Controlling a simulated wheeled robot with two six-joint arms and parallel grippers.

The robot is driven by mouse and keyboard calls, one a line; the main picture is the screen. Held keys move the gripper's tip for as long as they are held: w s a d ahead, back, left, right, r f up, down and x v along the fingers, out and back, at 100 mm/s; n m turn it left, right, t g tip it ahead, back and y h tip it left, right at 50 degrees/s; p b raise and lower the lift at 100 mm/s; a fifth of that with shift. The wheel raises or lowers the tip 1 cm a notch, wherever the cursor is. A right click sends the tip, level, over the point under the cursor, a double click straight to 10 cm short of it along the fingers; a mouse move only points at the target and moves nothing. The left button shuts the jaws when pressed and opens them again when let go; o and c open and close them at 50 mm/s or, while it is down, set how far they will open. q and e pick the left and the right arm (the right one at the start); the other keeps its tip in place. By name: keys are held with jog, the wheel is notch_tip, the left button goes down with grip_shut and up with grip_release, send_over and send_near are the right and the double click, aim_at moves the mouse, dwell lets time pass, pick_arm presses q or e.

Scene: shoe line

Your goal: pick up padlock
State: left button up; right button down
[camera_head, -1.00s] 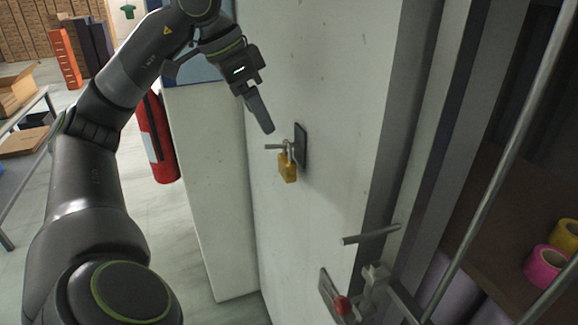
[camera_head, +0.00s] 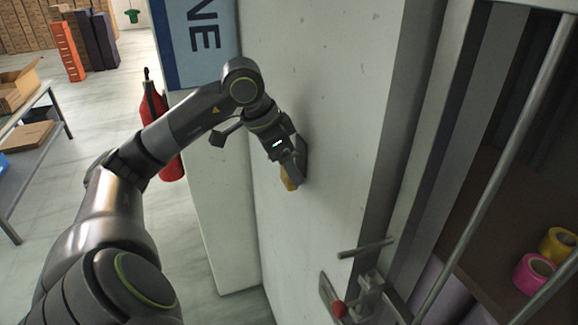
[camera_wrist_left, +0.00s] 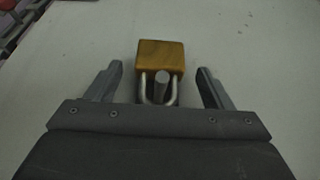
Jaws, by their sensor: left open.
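The padlock, with a brass body and a steel shackle, shows in the left wrist view (camera_wrist_left: 160,56). Its shackle hangs around a grey peg (camera_wrist_left: 161,84). In the head view only the lower part of the padlock (camera_head: 288,180) shows below my left gripper (camera_head: 299,180), which hides the rest and the peg. In the wrist view the open fingers of my left gripper (camera_wrist_left: 160,87) stand on either side of the shackle, with a gap on each side. The padlock body lies just beyond the fingertips. My right gripper is not in view.
The white wall (camera_head: 330,100) stands right behind the padlock. A latch with a red knob (camera_head: 338,308) and a bar (camera_head: 365,247) stick out lower right. A red fire extinguisher (camera_head: 172,168) stands left, beyond my arm. Tape rolls (camera_head: 535,273) sit on a shelf at right.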

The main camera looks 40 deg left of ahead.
pick_arm(q)
jog(key=shift+w+d+f, duration=0.1)
jog(key=shift+f, duration=0.25)
jog(key=c, duration=1.2)
jog(key=shift+r, duration=0.15)
